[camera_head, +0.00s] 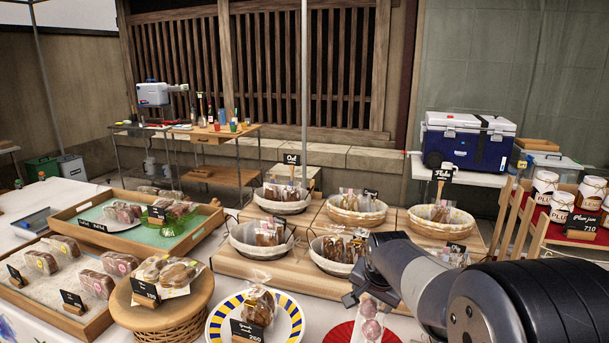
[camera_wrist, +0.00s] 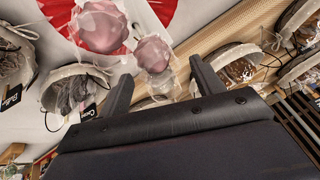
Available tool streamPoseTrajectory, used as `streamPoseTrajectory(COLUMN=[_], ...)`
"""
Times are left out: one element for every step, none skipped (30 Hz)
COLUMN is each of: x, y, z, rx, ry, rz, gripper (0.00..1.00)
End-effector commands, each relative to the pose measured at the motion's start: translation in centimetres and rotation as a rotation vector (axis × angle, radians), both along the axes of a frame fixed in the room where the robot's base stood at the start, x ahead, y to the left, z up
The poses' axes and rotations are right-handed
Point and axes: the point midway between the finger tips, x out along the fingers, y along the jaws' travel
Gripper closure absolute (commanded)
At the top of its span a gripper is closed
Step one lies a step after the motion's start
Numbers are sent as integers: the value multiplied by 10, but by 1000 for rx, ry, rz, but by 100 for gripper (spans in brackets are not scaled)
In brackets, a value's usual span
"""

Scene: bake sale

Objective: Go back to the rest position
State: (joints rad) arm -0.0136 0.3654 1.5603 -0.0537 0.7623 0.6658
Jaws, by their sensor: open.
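My gripper (camera_head: 352,290) reaches in from the lower right in the head view, above the front of the table. Its two fingers stand apart in the wrist view (camera_wrist: 160,78), with nothing gripped. A clear packet with pink round sweets (camera_head: 370,325) is just below the gripper, over a red round plate (camera_head: 340,335). In the wrist view the packet (camera_wrist: 105,28) lies beyond the fingertips, its near end showing in the gap between them. I cannot tell whether a finger touches it.
Baskets of bagged goods (camera_head: 338,252) stand on a wooden stepped stand (camera_head: 290,275) close behind my gripper. A striped plate (camera_head: 215,325), a wicker stand (camera_head: 165,318) and a wooden tray (camera_head: 215,218) fill the left. Jars (camera_head: 562,203) stand on a rack at right.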

Motion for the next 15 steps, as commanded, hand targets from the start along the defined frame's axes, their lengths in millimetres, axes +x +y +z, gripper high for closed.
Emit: streamPoseTrajectory(x=[0,0,0,0,0,0,0,0,0,0,0,0,0,0,0], y=[0,0,0,0,0,0,0,0,0,0,0,0,0,0,0], z=[12,13,21,25,30,35,39,43,47,51,53,56,58,60,61], rx=[0,0,0,0,0,0,0,0,0,0,0,0,0,0,0], ry=[-1,-1,-2,-2,-2,-1,-1,-1,0,0,0,0,0,0,0], rz=[0,0,0,0,0,0,0,0,0,0,0,0,0,0,0], gripper=[37,37,37,37,37,37,37,37,37,37,37,37,37,37,37])
